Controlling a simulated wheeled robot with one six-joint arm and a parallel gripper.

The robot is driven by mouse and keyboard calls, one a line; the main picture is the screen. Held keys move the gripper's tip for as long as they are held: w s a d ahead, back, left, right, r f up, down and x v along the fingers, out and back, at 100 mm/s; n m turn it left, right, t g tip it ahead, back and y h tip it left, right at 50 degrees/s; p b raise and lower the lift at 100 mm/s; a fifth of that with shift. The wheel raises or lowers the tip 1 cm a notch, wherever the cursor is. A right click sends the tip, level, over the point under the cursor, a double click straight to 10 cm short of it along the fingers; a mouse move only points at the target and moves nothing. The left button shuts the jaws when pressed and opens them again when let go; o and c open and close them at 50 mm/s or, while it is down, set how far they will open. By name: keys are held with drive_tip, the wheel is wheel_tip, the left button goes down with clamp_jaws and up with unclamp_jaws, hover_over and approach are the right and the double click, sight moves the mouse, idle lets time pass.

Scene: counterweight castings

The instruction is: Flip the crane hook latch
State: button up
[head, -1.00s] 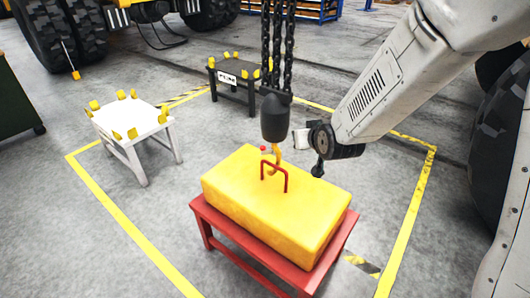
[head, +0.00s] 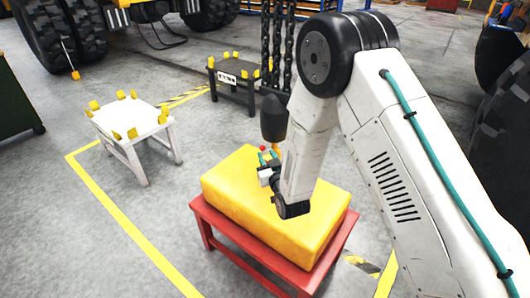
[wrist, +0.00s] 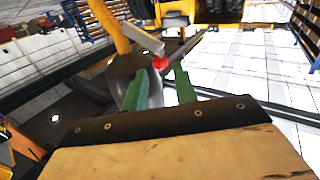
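The crane hook hangs on chains under a dark hook block (head: 273,118). Its orange curve (wrist: 108,25) shows in the wrist view, with a grey latch lever (wrist: 140,40) beside it. The latch's red ball (wrist: 161,62) is just past my fingertips, in line with the gap between them; it also shows in the head view (head: 263,149). My gripper (wrist: 160,84) has two green fingers, apart with nothing between them. In the head view my gripper (head: 268,160) is above the yellow casting, beside the hook. My arm hides the casting's red lifting loop and part of the hook.
The yellow casting (head: 235,190) rests on a red stand (head: 235,246). A white stand (head: 130,112) and a black stand (head: 235,92), both with yellow corner blocks, stand behind. Yellow floor tape (head: 115,220) surrounds the area.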

drive_tip(key=shift+x, duration=1.5)
clamp_jaws()
drive_tip(key=shift+s+a, duration=0.1)
